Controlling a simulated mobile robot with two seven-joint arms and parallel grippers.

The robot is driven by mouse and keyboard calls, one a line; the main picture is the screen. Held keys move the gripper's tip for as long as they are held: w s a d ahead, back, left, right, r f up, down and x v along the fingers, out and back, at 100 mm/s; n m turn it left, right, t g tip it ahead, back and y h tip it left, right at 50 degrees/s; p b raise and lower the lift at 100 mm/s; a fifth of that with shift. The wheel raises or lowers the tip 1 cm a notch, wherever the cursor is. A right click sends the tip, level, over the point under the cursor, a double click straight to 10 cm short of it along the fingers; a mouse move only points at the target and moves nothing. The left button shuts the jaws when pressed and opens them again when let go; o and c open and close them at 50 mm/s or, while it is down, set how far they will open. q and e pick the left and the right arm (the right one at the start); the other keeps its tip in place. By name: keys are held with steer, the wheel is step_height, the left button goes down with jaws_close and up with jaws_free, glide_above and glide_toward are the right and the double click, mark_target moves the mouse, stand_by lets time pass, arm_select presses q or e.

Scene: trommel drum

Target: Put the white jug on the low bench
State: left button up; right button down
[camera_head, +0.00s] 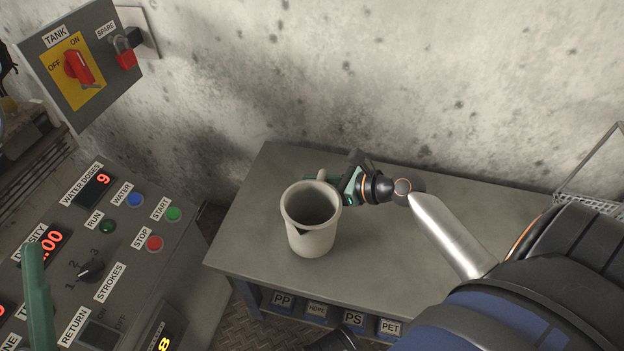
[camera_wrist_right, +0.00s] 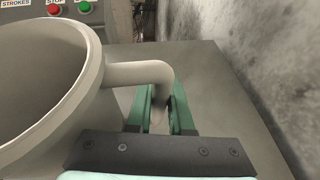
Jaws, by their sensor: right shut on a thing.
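The white jug (camera_head: 312,232) is upright over the left part of the low bench (camera_head: 420,235), with its open mouth up. Its base is at or very near the bench top; I cannot tell whether it touches. My right gripper (camera_head: 330,180) reaches in from the right, behind the jug, and is shut on its handle. In the right wrist view the jug (camera_wrist_right: 40,85) fills the left side, and its handle (camera_wrist_right: 140,72) runs down between the green fingers (camera_wrist_right: 160,112).
A control panel (camera_head: 125,255) with buttons and displays stands left of the bench. A tank switch box (camera_head: 85,60) hangs above it. The concrete wall (camera_head: 400,80) runs behind the bench. Labelled bins (camera_head: 318,309) sit below the top. A wire rack (camera_head: 590,205) is at the right end.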

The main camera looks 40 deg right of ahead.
steer(key=shift+f, duration=0.5)
stand_by(0.3)
steer(key=c, duration=0.7)
jaws_free()
steer(key=shift+c, duration=0.2)
